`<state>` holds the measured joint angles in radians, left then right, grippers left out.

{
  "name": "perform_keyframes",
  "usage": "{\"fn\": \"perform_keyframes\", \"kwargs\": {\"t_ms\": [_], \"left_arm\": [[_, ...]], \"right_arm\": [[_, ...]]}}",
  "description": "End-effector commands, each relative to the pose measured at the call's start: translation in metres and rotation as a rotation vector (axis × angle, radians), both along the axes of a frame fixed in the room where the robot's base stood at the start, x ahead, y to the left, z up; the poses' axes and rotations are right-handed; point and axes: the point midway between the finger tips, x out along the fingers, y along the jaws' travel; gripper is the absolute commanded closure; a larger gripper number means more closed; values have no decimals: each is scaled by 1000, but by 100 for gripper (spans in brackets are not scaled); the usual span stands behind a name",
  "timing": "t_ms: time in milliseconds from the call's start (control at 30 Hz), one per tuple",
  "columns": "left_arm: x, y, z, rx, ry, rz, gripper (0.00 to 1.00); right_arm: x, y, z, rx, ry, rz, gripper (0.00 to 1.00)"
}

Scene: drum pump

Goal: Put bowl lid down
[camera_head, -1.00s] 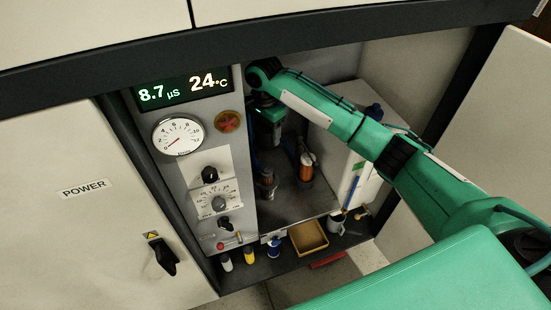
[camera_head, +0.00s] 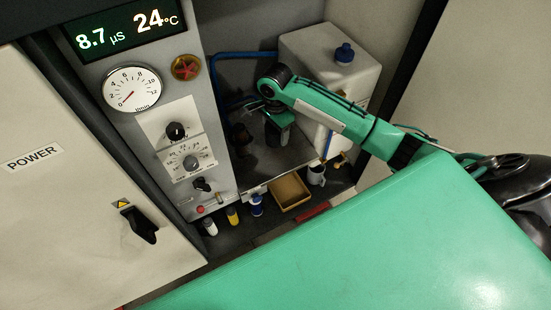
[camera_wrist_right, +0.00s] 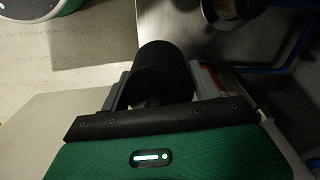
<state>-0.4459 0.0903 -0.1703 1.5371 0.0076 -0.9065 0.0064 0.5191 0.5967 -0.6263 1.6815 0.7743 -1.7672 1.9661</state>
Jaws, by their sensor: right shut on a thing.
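My right gripper (camera_head: 278,130) reaches into the open cabinet from the right, pointing down over the grey shelf (camera_head: 265,168). In the right wrist view it is shut on a dark, round, cup-like piece (camera_wrist_right: 158,72), which I take to be the bowl lid. One finger is on each side of it. In the head view, my gripper and wrist mostly hide the held piece. A round metal-rimmed fitting (camera_wrist_right: 232,10) shows at the top of the wrist view, apart from the held piece. My left gripper is not in view.
The control panel (camera_head: 187,150) borders the shelf on the left.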

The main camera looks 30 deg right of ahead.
Motion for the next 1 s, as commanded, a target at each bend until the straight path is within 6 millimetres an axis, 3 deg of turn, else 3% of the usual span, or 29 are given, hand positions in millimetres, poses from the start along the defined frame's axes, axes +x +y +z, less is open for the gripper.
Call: {"fn": "perform_keyframes", "kwargs": {"t_ms": [100, 300, 633, 833, 1000], "left_arm": [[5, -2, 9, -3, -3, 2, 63], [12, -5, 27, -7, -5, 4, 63], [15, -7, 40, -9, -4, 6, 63], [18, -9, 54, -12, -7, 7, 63], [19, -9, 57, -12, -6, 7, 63]], "right_arm": [[-1, -1, -35, -2, 4, -1, 59], [0, 0, -81, -1, 2, 0, 59], [0, 0, -111, 0, 2, 1, 59], [0, 0, -140, -1, 1, 0, 59], [1, 0, -142, 0, -2, 0, 59]]}}
